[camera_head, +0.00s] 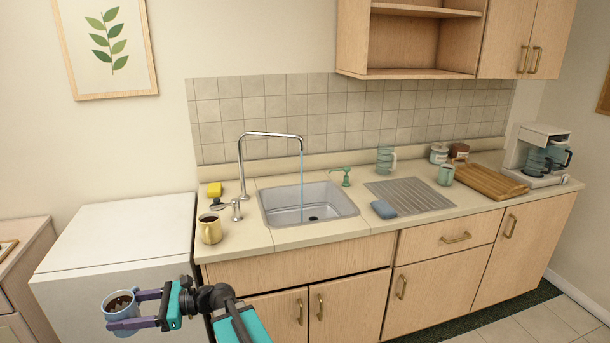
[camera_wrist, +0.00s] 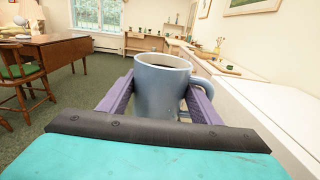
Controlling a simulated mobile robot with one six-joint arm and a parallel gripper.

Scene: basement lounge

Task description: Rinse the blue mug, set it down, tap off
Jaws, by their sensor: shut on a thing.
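My gripper (camera_head: 135,309) is shut on the blue mug (camera_head: 121,313), its purple fingers on either side. The mug is upright, with something dark inside, in front of the white cabinet and well left of the sink. In the wrist view the blue mug (camera_wrist: 160,90) sits between the fingers, handle to the right. The tap (camera_head: 271,134) is running; a thin blue stream (camera_head: 302,180) falls into the sink (camera_head: 309,203). A lever (camera_head: 237,211) stands at the tap's base. No water is seen standing in the basin.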

